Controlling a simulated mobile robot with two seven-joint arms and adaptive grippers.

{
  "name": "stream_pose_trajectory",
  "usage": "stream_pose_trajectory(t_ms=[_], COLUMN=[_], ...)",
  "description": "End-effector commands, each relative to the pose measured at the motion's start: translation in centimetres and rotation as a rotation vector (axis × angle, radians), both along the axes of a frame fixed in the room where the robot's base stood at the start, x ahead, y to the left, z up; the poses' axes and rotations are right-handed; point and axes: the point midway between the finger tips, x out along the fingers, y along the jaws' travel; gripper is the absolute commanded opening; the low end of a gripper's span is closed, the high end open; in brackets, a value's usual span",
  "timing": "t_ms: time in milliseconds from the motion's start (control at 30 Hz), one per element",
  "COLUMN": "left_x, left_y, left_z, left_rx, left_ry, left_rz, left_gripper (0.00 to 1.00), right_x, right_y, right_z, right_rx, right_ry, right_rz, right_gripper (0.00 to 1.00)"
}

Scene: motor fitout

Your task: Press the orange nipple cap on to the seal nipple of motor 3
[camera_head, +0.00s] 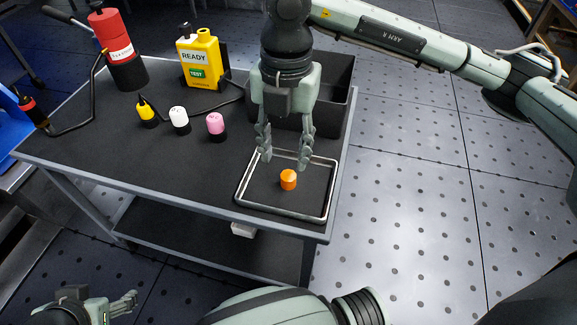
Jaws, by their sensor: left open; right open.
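The orange nipple cap (288,179) stands in the wire-railed tray (332,190) at the table's front right corner. My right gripper (285,160) points down over the back of the tray. Its fingers are apart and empty, with the tips just behind the cap in the picture; I cannot tell their exact height. My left gripper (122,305) is at the bottom left, low in front of the table, open and holding nothing that I can see. No motor or seal nipple is in view.
The table (215,175) also holds a yellow cap (147,113), a white cap (180,120) and a pink cap (216,125) on black bases. Behind them are a yellow tester (200,58) and a red canister (115,40). A black bin (338,95) stands behind my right gripper.

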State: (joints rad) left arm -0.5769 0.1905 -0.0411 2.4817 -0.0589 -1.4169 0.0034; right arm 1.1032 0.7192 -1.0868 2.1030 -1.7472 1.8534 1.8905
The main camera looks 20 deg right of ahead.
Motion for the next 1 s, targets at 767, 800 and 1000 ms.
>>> stream_pose_trajectory(t_ms=[767,800,1000], left_x=[0.0,0.1,0.0], left_y=[-0.3,-0.4,-0.4], left_z=[0.0,0.0,0.0], left_rx=[-0.005,-0.005,-0.005], left_ry=[-0.004,-0.005,-0.005], left_rz=[-0.007,-0.007,-0.008], left_gripper=[0.66,0.66,0.66], right_x=[0.5,0.5,0.5], right_y=[-0.7,-0.7,-0.7], right_z=[-7.3,-7.3,-7.2], right_rx=[-0.041,-0.041,-0.040], right_ry=[-0.038,-0.038,-0.038], right_rz=[-0.054,-0.054,-0.053], right_gripper=[0.42,0.42,0.34])
